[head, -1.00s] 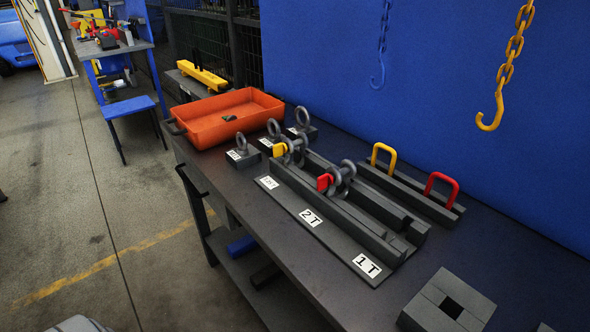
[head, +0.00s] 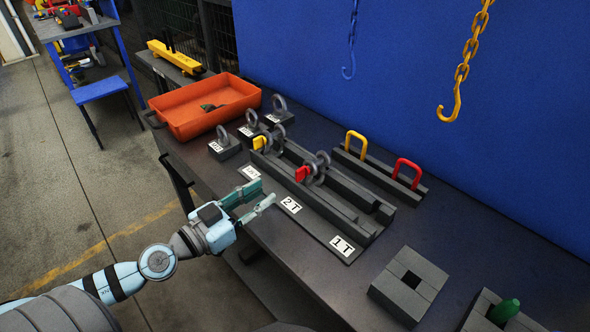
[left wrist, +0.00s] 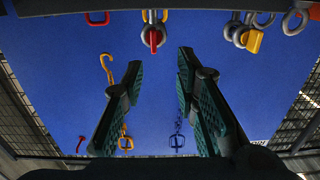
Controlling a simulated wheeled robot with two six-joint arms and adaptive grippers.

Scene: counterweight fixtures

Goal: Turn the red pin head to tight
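The red pin head (head: 302,174) sits at the near side of grey shackle rings (head: 318,168) on the dark rail fixture (head: 340,212). In the left wrist view the red pin head (left wrist: 153,38) shows at the top middle, with its flat side upright. My left gripper (head: 264,193) is open and empty, to the left of the red pin head and apart from it, by the bench's front edge. Its two green fingers (left wrist: 158,75) are spread in the left wrist view. My right gripper is not in view.
A yellow pin head (head: 260,142) sits further along the fixture. Red (head: 407,168) and yellow (head: 356,139) handles stand behind it. An orange tray (head: 212,106) is at the far end. A square grey block (head: 409,280) and a green knob (head: 504,310) are at right. A yellow hook (head: 450,105) hangs above.

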